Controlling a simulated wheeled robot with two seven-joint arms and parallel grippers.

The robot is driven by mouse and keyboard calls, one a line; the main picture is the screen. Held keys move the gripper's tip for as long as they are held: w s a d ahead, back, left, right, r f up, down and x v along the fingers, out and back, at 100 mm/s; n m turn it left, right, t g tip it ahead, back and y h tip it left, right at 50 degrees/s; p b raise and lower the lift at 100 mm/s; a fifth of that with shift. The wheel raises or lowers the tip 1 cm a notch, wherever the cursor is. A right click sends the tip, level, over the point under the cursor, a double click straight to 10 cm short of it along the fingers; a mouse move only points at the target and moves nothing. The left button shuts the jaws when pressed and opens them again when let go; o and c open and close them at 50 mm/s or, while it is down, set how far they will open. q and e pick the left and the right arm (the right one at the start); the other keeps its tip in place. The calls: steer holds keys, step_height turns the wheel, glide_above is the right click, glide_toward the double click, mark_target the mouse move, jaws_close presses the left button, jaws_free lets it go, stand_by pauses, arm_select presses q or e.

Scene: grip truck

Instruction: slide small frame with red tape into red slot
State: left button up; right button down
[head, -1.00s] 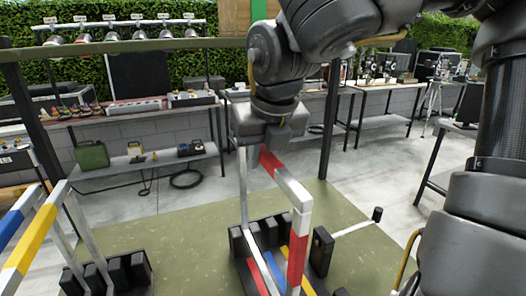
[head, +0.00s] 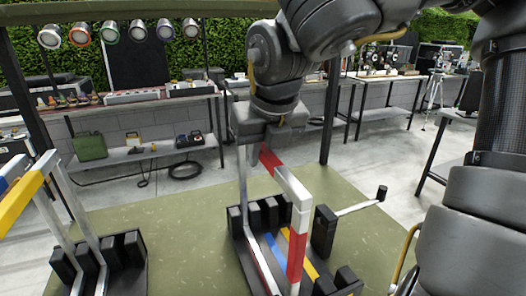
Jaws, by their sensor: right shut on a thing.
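The small frame with red tape (head: 297,241) is a silver metal frame with red bands on its top bar and near upright. My right gripper (head: 266,143) is shut on its top bar at the far end and holds it upright. The frame stands over the slotted rack (head: 266,262), its lower part among the black blocks. Blue and yellow strips show on the rack floor; the red slot is hidden behind the frame, and I cannot tell whether the frame is seated. My left gripper is not in view.
A second rack (head: 130,262) at left holds frames with yellow (head: 22,203) and blue tape. A black block with a handle (head: 324,231) stands right of the slotted rack. Shelves and tables with equipment line the back. Green floor lies clear between the racks.

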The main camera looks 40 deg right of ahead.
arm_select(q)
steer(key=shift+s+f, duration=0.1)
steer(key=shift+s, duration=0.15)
arm_select(e)
steer(key=shift+f, duration=0.15)
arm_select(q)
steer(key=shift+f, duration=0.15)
arm_select(e)
steer(key=shift+f, duration=0.15)
steer(key=c, duration=1.3)
jaws_free()
steer(key=p+v, duration=0.1)
steer(key=v, duration=0.8)
steer(key=shift+s+a+r, duration=0.1)
steer(key=shift+r, duration=0.2)
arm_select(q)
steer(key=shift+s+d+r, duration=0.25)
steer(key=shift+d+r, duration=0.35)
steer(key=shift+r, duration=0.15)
arm_select(e)
steer(key=shift+s+r, duration=0.35)
steer(key=shift+r, duration=0.25)
